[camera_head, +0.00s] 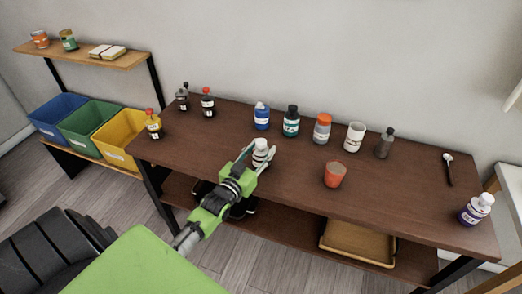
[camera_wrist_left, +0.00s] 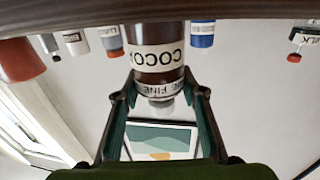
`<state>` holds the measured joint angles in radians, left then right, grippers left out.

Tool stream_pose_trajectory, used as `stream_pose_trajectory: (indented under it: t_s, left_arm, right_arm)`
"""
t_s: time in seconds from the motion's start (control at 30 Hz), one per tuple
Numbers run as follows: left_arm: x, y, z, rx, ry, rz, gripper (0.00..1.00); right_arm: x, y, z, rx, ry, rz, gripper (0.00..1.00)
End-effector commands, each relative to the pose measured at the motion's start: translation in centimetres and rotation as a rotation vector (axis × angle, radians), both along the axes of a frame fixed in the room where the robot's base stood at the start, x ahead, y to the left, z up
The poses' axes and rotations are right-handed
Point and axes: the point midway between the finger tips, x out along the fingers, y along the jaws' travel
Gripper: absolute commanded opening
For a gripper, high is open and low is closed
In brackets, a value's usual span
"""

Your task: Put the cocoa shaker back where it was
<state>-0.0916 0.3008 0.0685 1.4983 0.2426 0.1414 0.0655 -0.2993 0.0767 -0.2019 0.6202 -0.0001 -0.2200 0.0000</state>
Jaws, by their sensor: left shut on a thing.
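My left gripper (camera_head: 256,152) is shut on the cocoa shaker (camera_head: 261,147) near the front edge of the dark brown table, left of its middle. Only the shaker's pale top and part of its side show in the head view. In the left wrist view, which is upside down, the shaker (camera_wrist_left: 157,52) has a brown body, a cream COCOA label and a light cap. It stands upright between the fingers of the gripper (camera_wrist_left: 160,92). I cannot tell whether its base touches the table. My right gripper is not in view.
Behind the shaker stand a blue bottle (camera_head: 261,117), a green bottle (camera_head: 291,122) and an orange-capped bottle (camera_head: 322,129). A dark red-capped bottle (camera_head: 207,103) stands left, with bare table between it and the blue bottle.

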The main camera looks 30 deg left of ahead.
Motion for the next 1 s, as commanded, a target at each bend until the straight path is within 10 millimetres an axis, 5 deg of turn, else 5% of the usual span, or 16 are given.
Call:
stream_pose_trajectory:
  t_s: [0.03,0.07,0.13,0.57,1.0]
  left_arm:
    - [0.0,0.0,-0.3,0.0,0.0,0.0,0.14]
    - [0.0,0.0,-0.4,0.0,0.001,0.0,0.41]
    - [0.0,0.0,-0.3,0.0,0.001,0.0,0.55]
    - [-0.2,0.0,0.1,0.0,0.002,0.0,0.55]
    - [-8.1,-0.7,-0.2,-0.001,0.005,0.0,0.55]
  right_arm:
    - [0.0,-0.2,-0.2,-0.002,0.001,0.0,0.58]
    - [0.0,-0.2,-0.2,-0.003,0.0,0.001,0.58]
    - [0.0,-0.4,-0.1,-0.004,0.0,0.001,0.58]
    - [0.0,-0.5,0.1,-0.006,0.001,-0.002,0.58]
    - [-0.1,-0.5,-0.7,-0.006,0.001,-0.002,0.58]
